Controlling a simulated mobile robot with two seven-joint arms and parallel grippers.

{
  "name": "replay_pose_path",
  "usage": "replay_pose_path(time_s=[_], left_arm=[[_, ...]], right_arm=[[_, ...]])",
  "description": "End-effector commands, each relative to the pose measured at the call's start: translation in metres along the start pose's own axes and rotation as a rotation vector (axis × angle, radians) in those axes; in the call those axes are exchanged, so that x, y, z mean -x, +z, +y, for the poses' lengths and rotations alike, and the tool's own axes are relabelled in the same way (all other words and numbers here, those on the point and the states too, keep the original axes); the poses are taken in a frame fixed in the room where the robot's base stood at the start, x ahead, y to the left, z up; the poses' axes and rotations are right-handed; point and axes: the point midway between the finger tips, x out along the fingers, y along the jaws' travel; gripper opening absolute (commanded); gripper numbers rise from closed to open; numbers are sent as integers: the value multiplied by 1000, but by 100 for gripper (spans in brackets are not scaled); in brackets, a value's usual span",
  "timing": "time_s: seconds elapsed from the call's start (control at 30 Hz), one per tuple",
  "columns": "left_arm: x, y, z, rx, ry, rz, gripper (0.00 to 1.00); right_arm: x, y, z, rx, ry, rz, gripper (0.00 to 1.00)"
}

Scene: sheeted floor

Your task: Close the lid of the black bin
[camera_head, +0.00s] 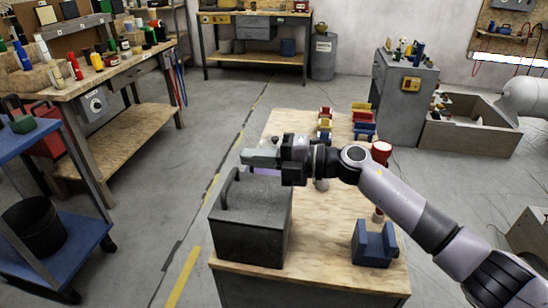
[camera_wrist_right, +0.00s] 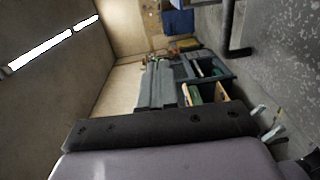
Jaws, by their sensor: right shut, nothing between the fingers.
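The black bin (camera_head: 250,232) is a dark grey, speckled box on the near left of the wooden bench. A black handle (camera_head: 229,188) stands up at the left of its flat top; I cannot tell whether the lid sits fully down. In the right wrist view, a speckled grey surface (camera_wrist_right: 286,60) and a black handle (camera_wrist_right: 232,28) show at the top right. My right gripper (camera_head: 250,157) points left over the far part of the bin, shut and empty, apart from the handle. It hides part of the bin's far edge. My left gripper is not in view.
A blue holder (camera_head: 374,245) stands on the bench (camera_head: 325,272) right of the bin. Red, yellow and blue small bins (camera_head: 362,122) stand at the bench's far end. A blue cart (camera_head: 80,245) with a black bucket (camera_head: 34,238) is at the left. Floor between them is clear.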

Motion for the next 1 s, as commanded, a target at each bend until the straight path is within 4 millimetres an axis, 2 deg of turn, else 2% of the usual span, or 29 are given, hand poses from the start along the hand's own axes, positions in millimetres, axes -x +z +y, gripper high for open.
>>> replay_pose_path(time_s=[0.1, 0.33, 0.5, 0.7, 1.0], left_arm=[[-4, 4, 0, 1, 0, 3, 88], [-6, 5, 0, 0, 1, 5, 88], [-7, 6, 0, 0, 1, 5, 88], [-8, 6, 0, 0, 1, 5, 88], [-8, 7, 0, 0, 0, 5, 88]], right_arm=[[-17, 0, -10, -1, 1, 0, 0], [-42, 0, -27, -2, 1, 0, 0], [-55, 0, -38, 7, -121, 0, 0], [-64, 0, -51, -1, -138, -1, 0], [-69, 0, -58, 0, -135, 0, 0]])
